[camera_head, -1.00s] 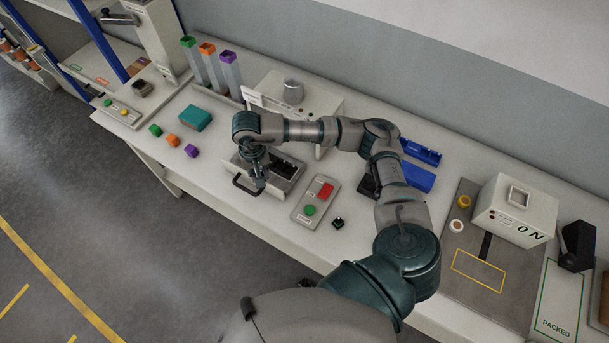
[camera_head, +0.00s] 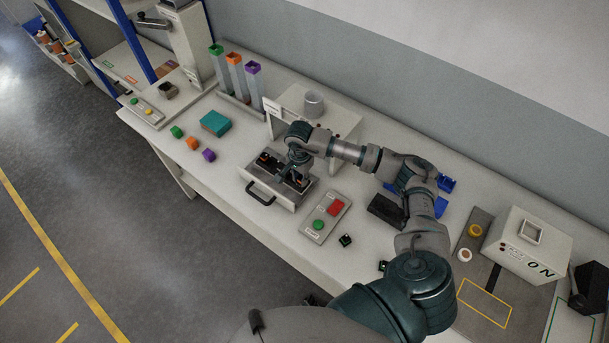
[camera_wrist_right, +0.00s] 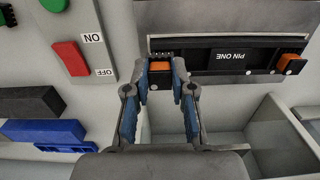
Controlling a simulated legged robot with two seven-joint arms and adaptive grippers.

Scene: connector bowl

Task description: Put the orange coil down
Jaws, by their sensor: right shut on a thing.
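The orange coil (camera_wrist_right: 160,69) is a small orange block, seen in the right wrist view between my right fingertips at the left end of a black holder marked PIN ONE (camera_wrist_right: 232,57). My right gripper (camera_wrist_right: 161,76) is shut on it, pointing down over the pulled-out drawer (camera_head: 264,193). In the head view my right gripper (camera_head: 298,173) is over the drawer's right part. The coil seems at holder level; whether it rests there I cannot tell. A second orange piece (camera_wrist_right: 291,62) sits at the holder's other end. My left gripper is not in view.
A switch box with a green and a red button (camera_head: 326,215) stands close to the drawer's right. Green, orange and purple cubes (camera_head: 192,143) and a teal block (camera_head: 215,123) lie left of the drawer. A white machine (camera_head: 526,244) stands at the far right.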

